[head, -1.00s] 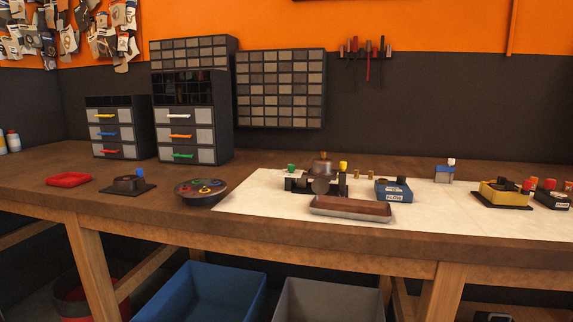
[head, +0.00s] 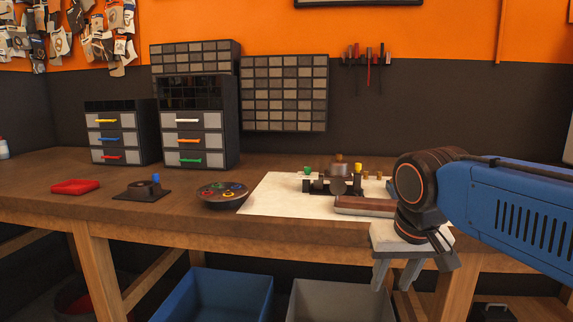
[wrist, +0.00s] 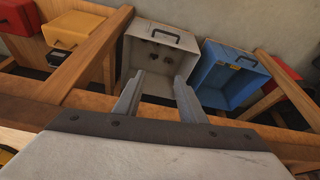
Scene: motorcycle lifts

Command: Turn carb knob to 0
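The carburettor-like assembly (head: 335,186) stands on the white mat (head: 262,198) at the back, with a green knob (head: 307,171) on its left and a yellow knob (head: 358,168) on its right. Knob markings are too small to read. A small black base (head: 140,191) with a blue-topped part stands on the bare bench to the left. My gripper (head: 396,277) hangs in front of the bench edge, to the right of the assembly and lower, pointing down. Its fingers are apart and empty, as the wrist view (wrist: 158,92) also shows. My arm hides the right part of the mat.
A brown tray (head: 362,205) lies in front of the assembly, partly behind my wrist. A round bowl (head: 222,194) with coloured pieces and a red tray (head: 75,187) stand to the left. Blue (head: 215,298) and grey (head: 340,302) bins sit under the bench. Drawer cabinets (head: 200,125) stand behind.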

